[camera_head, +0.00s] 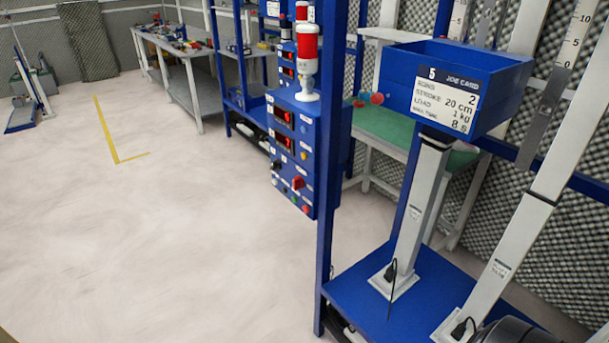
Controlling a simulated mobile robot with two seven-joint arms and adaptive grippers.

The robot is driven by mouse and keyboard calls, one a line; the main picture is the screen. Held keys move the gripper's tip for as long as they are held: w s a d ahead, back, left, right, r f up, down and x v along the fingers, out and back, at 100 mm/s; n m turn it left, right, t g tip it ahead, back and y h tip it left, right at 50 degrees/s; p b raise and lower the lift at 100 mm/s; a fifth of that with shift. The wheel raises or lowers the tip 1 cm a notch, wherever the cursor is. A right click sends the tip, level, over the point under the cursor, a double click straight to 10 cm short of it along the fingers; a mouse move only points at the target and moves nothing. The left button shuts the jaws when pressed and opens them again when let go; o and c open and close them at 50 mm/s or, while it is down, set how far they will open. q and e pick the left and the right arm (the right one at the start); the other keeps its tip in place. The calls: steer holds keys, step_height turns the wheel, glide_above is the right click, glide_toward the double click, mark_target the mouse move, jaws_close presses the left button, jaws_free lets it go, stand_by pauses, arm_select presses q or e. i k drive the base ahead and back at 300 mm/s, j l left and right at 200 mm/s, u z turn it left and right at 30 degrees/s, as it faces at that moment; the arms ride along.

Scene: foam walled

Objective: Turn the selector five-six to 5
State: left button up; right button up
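A blue control box (317,158) is fixed to a blue upright post near the middle of the view. Its face carries red digital displays (283,117), a black knob (276,165), a red knob (298,183) and several small coloured buttons. The labels are too small to read, so I cannot tell which control is the selector five-six or where it points. Neither of my grippers can be made out. A dark rounded shape at the bottom right edge may be part of my own arm.
A red and white signal lamp (307,60) stands on the box. To the right, a blue bin (455,85) marked 5 tops a white column on a blue base (400,290). A green-topped table (385,130) stands behind. The floor (150,240) to the left is clear.

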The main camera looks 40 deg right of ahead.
mark_target(277, 164)
steer(key=z, duration=0.7)
